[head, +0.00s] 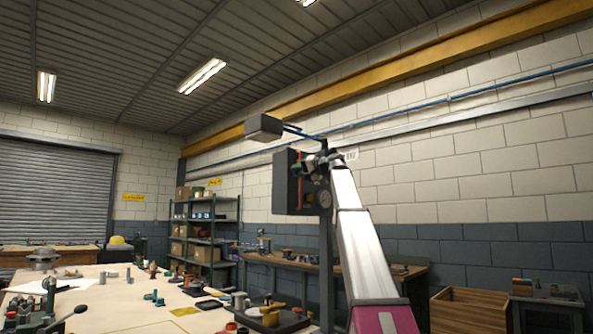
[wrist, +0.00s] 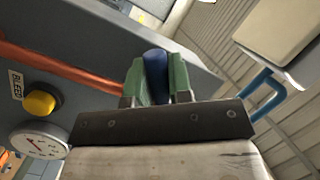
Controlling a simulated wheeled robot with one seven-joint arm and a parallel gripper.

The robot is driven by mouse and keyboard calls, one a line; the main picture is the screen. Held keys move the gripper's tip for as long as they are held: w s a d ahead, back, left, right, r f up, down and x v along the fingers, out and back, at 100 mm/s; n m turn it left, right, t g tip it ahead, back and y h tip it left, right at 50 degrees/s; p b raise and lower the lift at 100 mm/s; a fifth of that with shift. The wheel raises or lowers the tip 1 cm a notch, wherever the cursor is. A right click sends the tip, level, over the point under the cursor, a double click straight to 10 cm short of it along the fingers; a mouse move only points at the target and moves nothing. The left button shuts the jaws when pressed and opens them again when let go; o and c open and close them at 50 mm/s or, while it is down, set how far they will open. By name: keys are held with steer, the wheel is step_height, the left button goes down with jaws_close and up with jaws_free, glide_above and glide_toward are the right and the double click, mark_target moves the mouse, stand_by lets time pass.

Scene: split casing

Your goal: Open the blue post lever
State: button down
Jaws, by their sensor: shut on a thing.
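The blue lever (wrist: 155,68) is a dark blue bar between the two green fingers of my gripper (wrist: 157,82) in the wrist view. My gripper is shut on it, and the fingers hide part of the bar. In the head view my gripper (head: 318,160) is at the grey post panel (head: 285,185), at the end of my raised arm. The lever itself is too small to make out there.
The panel carries a copper pipe (wrist: 70,65), a yellow button (wrist: 40,103) beside a "BLEED" label, and a round gauge (wrist: 38,141). A box (head: 263,127) with a blue handle (wrist: 262,90) sits above. A cluttered workbench (head: 120,310) stands at lower left.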

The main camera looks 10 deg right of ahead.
steer(key=shift+w+d+f+n+h, duration=0.15)
steer(key=shift+d+f+n+h, duration=0.1)
steer(key=shift+n, duration=0.35)
steer(key=shift+w+d+f+n+h, duration=0.15)
steer(key=shift+f+n, duration=0.05)
steer(key=shift+n, duration=0.4)
steer(key=c, duration=1)
jaws_free()
steer(key=m, duration=0.1)
steer(key=r+m+y, duration=0.1)
steer(key=s+a+m, duration=0.1)
steer(key=m, duration=0.1)
steer(key=shift+a+r, duration=0.1)
steer(key=shift+r, duration=0.2)
steer(key=f+v, duration=0.1)
steer(key=v, duration=1)
steer(key=w+a+f+h, duration=0.1)
steer(key=f, duration=0.9)
steer(key=w+a+f+m+h, duration=0.1)
steer(key=w+f, duration=0.1)
steer(key=f, duration=0.9)
steer(key=w+a+f+m+g+h, duration=0.1)
steer(key=w+f+h, duration=0.1)
steer(key=f, duration=0.9)
steer(key=shift+w+a, duration=0.15)
steer(key=shift+w, duration=0.05)
